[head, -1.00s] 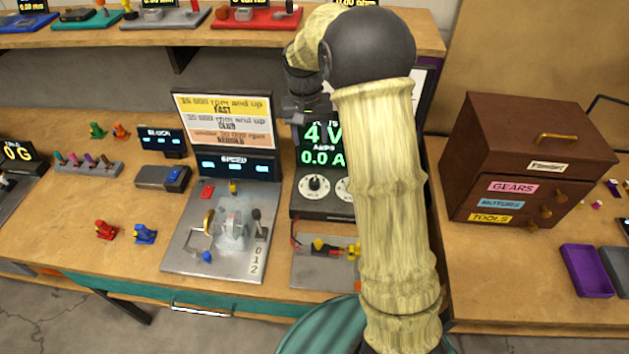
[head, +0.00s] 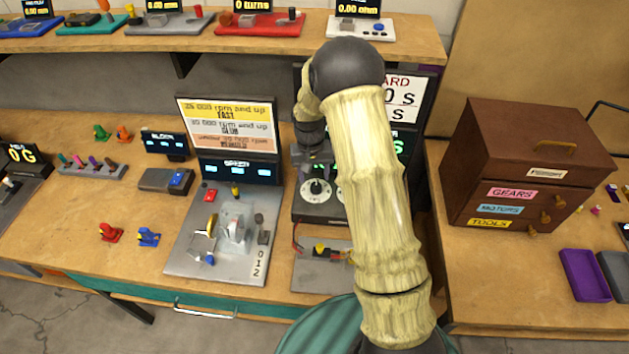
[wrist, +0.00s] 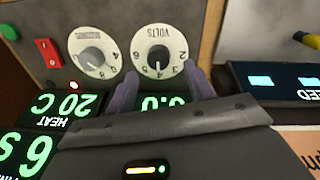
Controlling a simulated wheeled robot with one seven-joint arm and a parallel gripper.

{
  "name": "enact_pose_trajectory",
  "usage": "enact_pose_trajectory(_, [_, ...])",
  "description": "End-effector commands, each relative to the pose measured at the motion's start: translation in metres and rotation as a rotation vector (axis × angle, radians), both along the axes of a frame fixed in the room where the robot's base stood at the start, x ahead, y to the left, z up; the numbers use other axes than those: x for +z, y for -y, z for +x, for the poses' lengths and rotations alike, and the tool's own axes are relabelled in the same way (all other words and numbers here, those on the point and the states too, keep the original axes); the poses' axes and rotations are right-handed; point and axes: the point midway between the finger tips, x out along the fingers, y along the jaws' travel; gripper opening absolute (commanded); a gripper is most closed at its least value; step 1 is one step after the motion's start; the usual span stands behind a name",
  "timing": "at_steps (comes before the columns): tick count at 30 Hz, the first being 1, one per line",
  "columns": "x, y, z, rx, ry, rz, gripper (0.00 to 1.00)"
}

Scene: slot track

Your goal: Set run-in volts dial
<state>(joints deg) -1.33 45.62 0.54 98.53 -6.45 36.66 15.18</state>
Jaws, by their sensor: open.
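In the head view my gripper (head: 316,165) hangs just above and behind the dial. My arm hides most of the panel's display and part of the second dial (wrist: 93,51).
A red switch (wrist: 48,52) and green button (wrist: 10,32) sit beyond the second dial. The speed stand (head: 238,168) is close on the left, with a metal plate (head: 185,265) before it. A brown drawer chest (head: 530,165) stands right.

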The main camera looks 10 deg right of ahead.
Motion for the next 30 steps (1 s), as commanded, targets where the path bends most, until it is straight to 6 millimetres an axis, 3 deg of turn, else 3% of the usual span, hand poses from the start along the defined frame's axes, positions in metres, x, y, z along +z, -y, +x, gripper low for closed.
enact_pose_trajectory(7, [-0.037,0.0,-0.001,0.005,-0.002,-0.001,0.53])
enact_pose_trajectory(18, [-0.045,0.001,0.0,0.004,0.001,0.0,0.53])
enact_pose_trajectory(19, [-0.045,0.001,0.0,0.003,0.001,0.0,0.51])
enact_pose_trajectory(25, [-0.045,0.002,0.0,0.002,0.001,0.0,0.12])
enact_pose_trajectory(30, [-0.045,0.002,0.0,0.005,0.001,0.0,0.09])
